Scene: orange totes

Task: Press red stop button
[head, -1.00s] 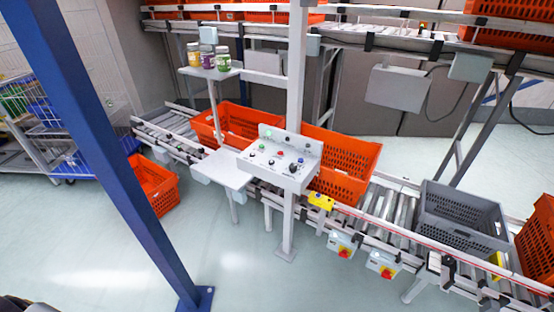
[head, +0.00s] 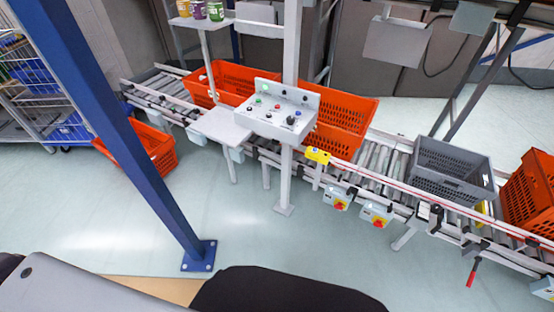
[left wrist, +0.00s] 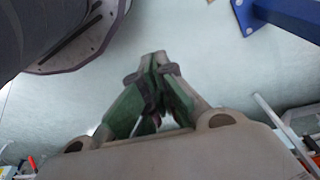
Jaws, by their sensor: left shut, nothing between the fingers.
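Two grey boxes with red knobs on yellow plates, the left knob (head: 340,205) and the right knob (head: 379,222), hang on the conveyor's near side. My left gripper (left wrist: 155,64) shows in the left wrist view, shut and empty above bare floor, away from the control box. My right gripper is not in view.
A blue post (head: 130,150) rises at the front left. A roller conveyor (head: 385,165) carries orange totes (head: 338,118) and a grey tote (head: 452,173). A white shelf (head: 219,127) adjoins the control box. An orange tote (head: 150,148) stands on the floor.

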